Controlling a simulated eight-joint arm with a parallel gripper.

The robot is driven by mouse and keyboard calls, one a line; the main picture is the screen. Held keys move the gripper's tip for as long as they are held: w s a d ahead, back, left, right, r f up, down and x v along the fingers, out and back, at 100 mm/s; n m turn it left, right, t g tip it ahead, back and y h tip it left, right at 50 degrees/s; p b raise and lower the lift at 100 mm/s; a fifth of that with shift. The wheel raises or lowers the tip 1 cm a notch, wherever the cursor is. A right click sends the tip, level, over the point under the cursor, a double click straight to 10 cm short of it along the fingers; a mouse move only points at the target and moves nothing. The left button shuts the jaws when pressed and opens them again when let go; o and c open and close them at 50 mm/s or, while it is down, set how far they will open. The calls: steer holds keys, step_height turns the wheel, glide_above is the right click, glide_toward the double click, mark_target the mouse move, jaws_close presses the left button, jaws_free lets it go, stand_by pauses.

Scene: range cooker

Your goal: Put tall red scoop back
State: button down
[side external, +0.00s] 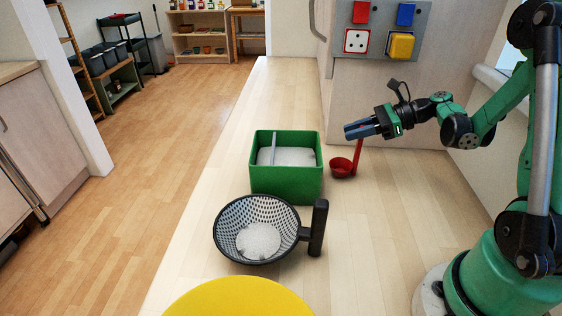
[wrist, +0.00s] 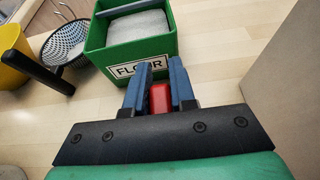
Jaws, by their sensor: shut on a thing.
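The tall red scoop (side external: 343,168) has a round bowl low at the counter and an upright handle rising to my gripper (side external: 352,130). Whether the bowl touches the counter I cannot tell. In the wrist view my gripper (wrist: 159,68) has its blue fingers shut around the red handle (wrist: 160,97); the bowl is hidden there. The scoop stands just right of the green flour box (side external: 286,184) in the side view. That box also shows in the wrist view (wrist: 133,52), with a FLOUR label, white contents and a grey bar across the inside.
A black-handled sieve (side external: 224,236) holding white material sits in front of the box. A yellow round object (side external: 240,300) is at the near edge. A wall panel (side external: 378,28) carries red, blue and yellow blocks. Counter to the right is clear.

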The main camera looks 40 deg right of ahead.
steer(key=shift+f, duration=0.1)
steer(key=c, duration=0.7)
jaws_free()
steer(key=shift+s+d+r, duration=0.25)
steer(key=shift+r, duration=0.05)
steer(key=v, duration=0.6)
steer(key=a+n+h, duration=0.3)
steer(key=a+n, duration=0.2)
steer(key=n, duration=0.4)
steer(key=s+a+r+n+g+h, duration=0.1)
steer(key=a+n+h, duration=0.2)
steer(key=a+n, duration=0.3)
steer(key=a+n+g+h, duration=0.1)
steer(key=a+n+h, duration=0.2)
steer(key=n, duration=0.9)
steer(key=shift+s+a+r, duration=0.1)
steer(key=shift+a+r, duration=0.1)
steer(key=shift+a, duration=0.6)
steer(key=shift+s+a+r, duration=0.1)
steer(key=shift+a+r, duration=0.1)
steer(key=shift+a, duration=0.6)
